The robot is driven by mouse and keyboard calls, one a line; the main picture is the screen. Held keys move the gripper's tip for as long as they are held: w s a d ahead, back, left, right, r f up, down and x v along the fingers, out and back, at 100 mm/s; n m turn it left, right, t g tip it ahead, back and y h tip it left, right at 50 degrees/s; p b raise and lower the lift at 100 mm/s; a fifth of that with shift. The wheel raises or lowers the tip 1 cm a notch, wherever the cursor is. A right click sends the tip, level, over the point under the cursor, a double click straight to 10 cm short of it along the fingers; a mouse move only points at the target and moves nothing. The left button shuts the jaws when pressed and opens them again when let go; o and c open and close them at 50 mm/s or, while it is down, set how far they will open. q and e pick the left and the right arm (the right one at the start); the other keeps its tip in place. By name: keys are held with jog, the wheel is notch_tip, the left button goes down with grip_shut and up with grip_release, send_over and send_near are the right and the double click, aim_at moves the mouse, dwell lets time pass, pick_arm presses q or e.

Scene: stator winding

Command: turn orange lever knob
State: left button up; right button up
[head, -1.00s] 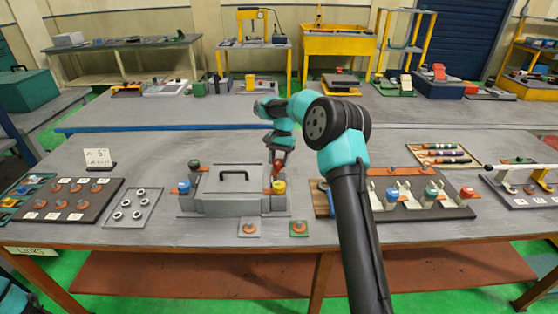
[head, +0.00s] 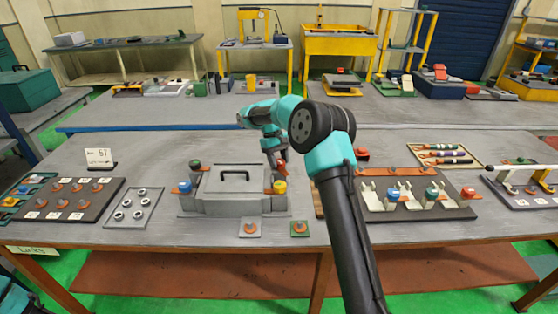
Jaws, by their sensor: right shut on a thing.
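A grey box (head: 235,203) with a black handle (head: 234,175) stands at the front middle of the table. Lever knobs sit on its two sides: a blue one (head: 185,187) and a dark green one (head: 195,164) on the left, a yellow one (head: 280,187) on the right. An orange-red lever knob (head: 282,164) is at the back right corner. My right gripper (head: 280,160) points down there and is shut on this knob; its fingers partly hide it. My left gripper is out of view.
Two small plates, one grey (head: 250,228) and one green-edged (head: 300,229), lie in front of the box. A tray of rings (head: 133,207) is to the left. A dark fixture board (head: 420,205) is to the right, partly behind my arm.

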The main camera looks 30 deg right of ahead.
jog(key=n+h, duration=0.1)
jog(key=n, duration=0.1)
jog(key=n+h, duration=0.1)
jog(key=n, duration=0.2)
jog(key=shift+s+a+f+n+t, duration=0.1)
jog(key=shift+f+n+t, duration=0.05)
jog(key=shift+n+t, duration=0.15)
jog(key=n+t+h, duration=0.1)
jog(key=n, duration=0.4)
jog(key=shift+t+h, duration=0.3)
jog(key=o, duration=0.9)
jog(key=shift+r, duration=0.2)
jog(key=v, duration=1.7)
jog(key=shift+r, duration=0.15)
